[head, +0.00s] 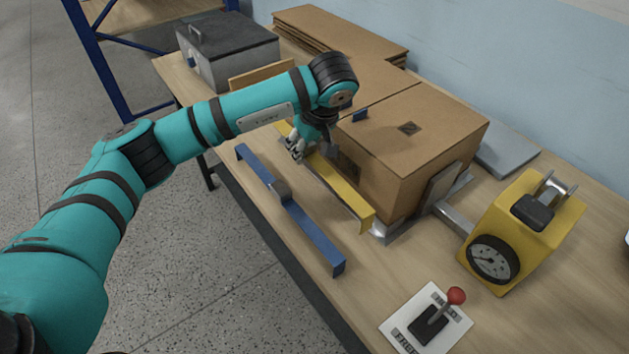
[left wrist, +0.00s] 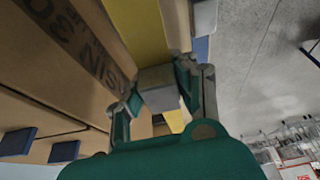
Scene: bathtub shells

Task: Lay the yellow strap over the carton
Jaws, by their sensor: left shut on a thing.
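The brown carton (head: 425,135) stands on the wooden table, with small blue tabs on top and dark print on its side. It also shows in the left wrist view (left wrist: 60,50). The yellow strap (head: 345,190) is a long rigid bar with a bent-down end, along the carton's near side. My left gripper (head: 298,152) is shut on the strap's grey middle grip, which shows between the fingers in the left wrist view (left wrist: 158,92). The yellow strap (left wrist: 138,25) runs past both sides of the grip there. I cannot tell whether the strap touches the table. My right gripper is out of view.
A blue strap (head: 315,238) with a grey grip lies near the table's front edge. A yellow gauge device (head: 525,225) and a red-knobbed lever panel (head: 428,318) are at the right. A grey box (head: 228,55) and flat cardboard (head: 340,32) lie behind.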

